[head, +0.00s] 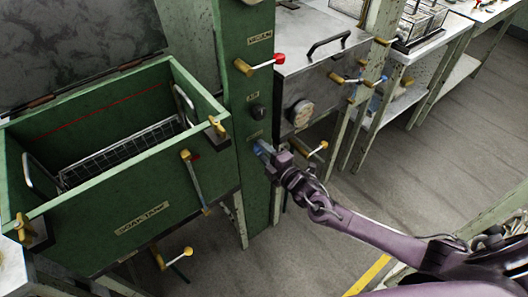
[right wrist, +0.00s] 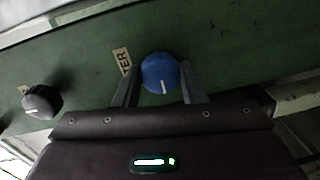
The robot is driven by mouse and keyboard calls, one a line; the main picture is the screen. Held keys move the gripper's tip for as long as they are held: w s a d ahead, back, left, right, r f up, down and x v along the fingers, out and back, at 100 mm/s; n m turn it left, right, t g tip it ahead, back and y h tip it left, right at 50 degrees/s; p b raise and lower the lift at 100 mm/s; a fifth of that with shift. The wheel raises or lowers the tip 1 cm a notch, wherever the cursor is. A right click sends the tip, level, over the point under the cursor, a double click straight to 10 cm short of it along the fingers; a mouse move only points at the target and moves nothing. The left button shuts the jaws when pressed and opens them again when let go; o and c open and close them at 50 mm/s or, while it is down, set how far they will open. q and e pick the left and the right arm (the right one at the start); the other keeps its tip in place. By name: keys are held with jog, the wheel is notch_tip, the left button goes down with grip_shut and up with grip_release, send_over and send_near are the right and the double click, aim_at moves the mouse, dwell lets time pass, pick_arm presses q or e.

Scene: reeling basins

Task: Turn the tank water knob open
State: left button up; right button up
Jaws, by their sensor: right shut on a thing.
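The tank water knob is a round blue knob with a white pointer line on the green post (head: 233,60). It shows between my fingers in the right wrist view (right wrist: 158,71), beside a label ending in "TER". In the head view only a bit of its blue (head: 262,147) shows past my gripper. My right gripper (head: 271,153) is at the post with its fingers on either side of the knob, shut on it; it also shows in the right wrist view (right wrist: 160,85). My left gripper is not in view.
A black knob (head: 257,111) sits above on the post, and a red-tipped lever (head: 262,64) higher up. The green soak tank (head: 140,217) stands to the left. A steel box with a gauge (head: 301,113) is at right. Open floor (head: 420,150) lies further right.

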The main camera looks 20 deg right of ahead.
jog(key=shift+f, duration=0.1)
jog(key=o, duration=1)
jog(key=v, duration=0.8)
jog(key=shift+w, duration=0.1)
